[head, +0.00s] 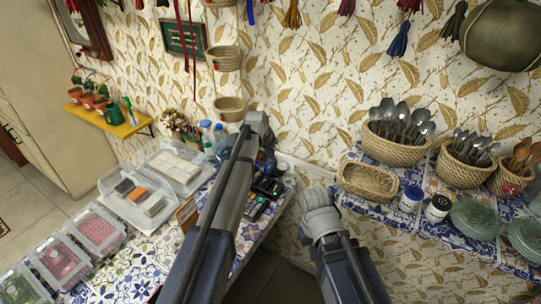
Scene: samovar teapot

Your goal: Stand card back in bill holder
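My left arm reaches up across the blue-and-white tiled counter, and its pale wrist end (258,124) is near the wall. The fingers of my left gripper cannot be made out. My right arm rises from the bottom, and its pale rounded end (318,205) is over the gap between the two tiled surfaces. Its fingers are not distinguishable either. A small upright brown piece (187,213) stands on the counter just left of my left arm. It may be the bill holder, but I cannot tell. No card is clearly visible; my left arm hides part of the counter.
A card terminal (257,206) lies right of my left arm, beside a dark device with a green light (278,190). Clear boxes (137,198) line the counter's left. Bottles (207,134) stand behind.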

